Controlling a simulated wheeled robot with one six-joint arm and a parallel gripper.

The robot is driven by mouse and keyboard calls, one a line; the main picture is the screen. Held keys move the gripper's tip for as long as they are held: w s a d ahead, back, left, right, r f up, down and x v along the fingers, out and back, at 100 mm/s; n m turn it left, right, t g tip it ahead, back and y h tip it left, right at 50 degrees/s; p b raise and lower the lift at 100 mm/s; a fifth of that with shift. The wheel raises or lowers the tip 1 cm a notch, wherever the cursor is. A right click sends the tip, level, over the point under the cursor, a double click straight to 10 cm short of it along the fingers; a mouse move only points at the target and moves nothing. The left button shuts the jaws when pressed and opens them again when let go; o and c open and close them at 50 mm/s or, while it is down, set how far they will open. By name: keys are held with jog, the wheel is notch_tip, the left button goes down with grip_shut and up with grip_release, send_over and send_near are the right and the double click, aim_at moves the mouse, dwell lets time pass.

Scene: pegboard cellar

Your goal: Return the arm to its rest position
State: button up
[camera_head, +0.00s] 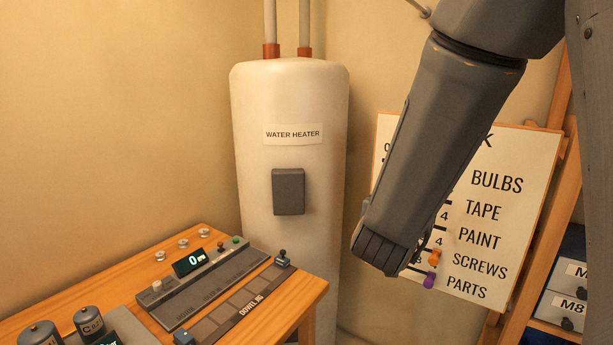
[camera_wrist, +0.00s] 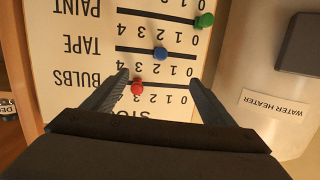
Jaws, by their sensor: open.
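My arm (camera_head: 440,140) reaches down from the top right in the head view, in front of the stock board (camera_head: 515,165). My gripper is at its lower end; its fingers are mostly hidden there. In the wrist view my gripper (camera_wrist: 160,82) is open, with two dark fingers apart and nothing between them held. The board (camera_wrist: 70,30) appears upside down behind the fingers, with a red peg (camera_wrist: 137,87), a blue peg (camera_wrist: 160,53) and a green peg (camera_wrist: 205,20) on its number rows. I cannot tell the exact gap to the board.
A white water heater (camera_head: 290,130) stands left of my arm. A wooden bench (camera_head: 310,295) with a dowel jig (camera_head: 240,305) and a readout device (camera_head: 190,262) is at lower left. An orange peg (camera_head: 434,257) and a purple peg (camera_head: 429,281) sit low on the board. Drawers (camera_head: 560,308) stand at right.

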jog(key=s+a+f+n+g+y+b, duration=0.1)
jog(key=s+a+f+n+g+y, duration=0.2)
jog(key=f, duration=0.4)
jog(key=s+a+f+n+g+y+b, duration=0.1)
jog(key=s+a+f+g+y, duration=0.15)
jog(key=a+f+y, duration=0.4)
jog(key=s+d+f+n+g+b, duration=0.1)
jog(key=s+f+g, duration=0.2)
jog(key=s, duration=0.3)
jog(key=s+d+f+n+g+h, duration=0.1)
jog(key=s+d+f+g, duration=0.1)
jog(key=s, duration=0.5)
jog(key=shift+f+g+b, duration=0.4)
jog(key=shift+f+g, duration=0.5)
jog(key=shift+g, duration=0.15)
jog(key=shift+w+d+h, duration=0.1)
jog(key=shift+h, duration=0.15)
